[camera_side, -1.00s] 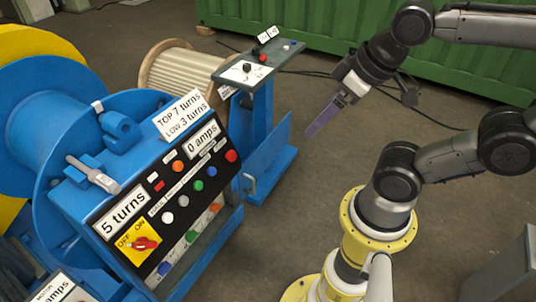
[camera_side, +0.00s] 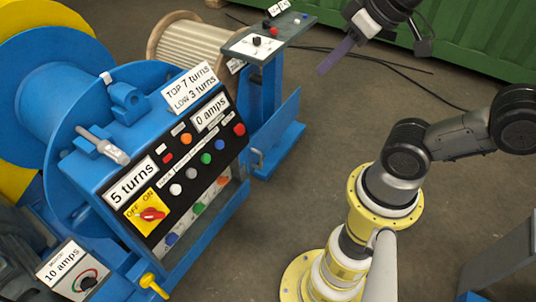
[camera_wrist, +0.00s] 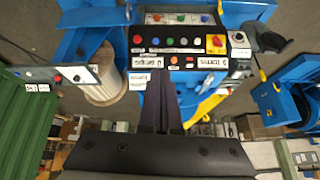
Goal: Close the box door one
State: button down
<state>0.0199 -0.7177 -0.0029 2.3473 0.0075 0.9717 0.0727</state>
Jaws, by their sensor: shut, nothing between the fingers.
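My gripper (camera_side: 324,68) has long purple fingers. They are shut and empty, hanging in the air above the floor at the upper right, apart from everything. In the wrist view the dark fingers (camera_wrist: 163,105) point up the picture towards the control panel. The blue control box (camera_side: 108,172) stands at the left with its panel of buttons; it also shows in the wrist view (camera_wrist: 222,20). I cannot tell if this is box door one.
A blue pedestal with a grey top (camera_side: 270,40) stands behind the box. A wooden cable drum (camera_side: 190,45) is beside it. A motor box (camera_side: 75,270) reading 10 amps is at the lower left. Black cables (camera_side: 385,62) lie on the floor. The middle floor is clear.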

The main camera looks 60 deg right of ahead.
jog(key=w+d+m+t+h, duration=0.3)
jog(key=w+d+m+t, duration=0.35)
jog(key=w+m, duration=0.65)
jog(key=w+d+m+t+h, duration=0.25)
jog(key=d+m+h, duration=0.35)
jog(key=d+m, duration=0.4)
notch_tip(320, 180, down, 59)
jog(key=d, duration=0.1)
jog(key=w+d, duration=0.1)
jog(key=w, duration=0.8)
jog(key=shift+w+f, duration=0.2)
jog(key=shift+f, duration=0.05)
jog(key=a, duration=4.1)
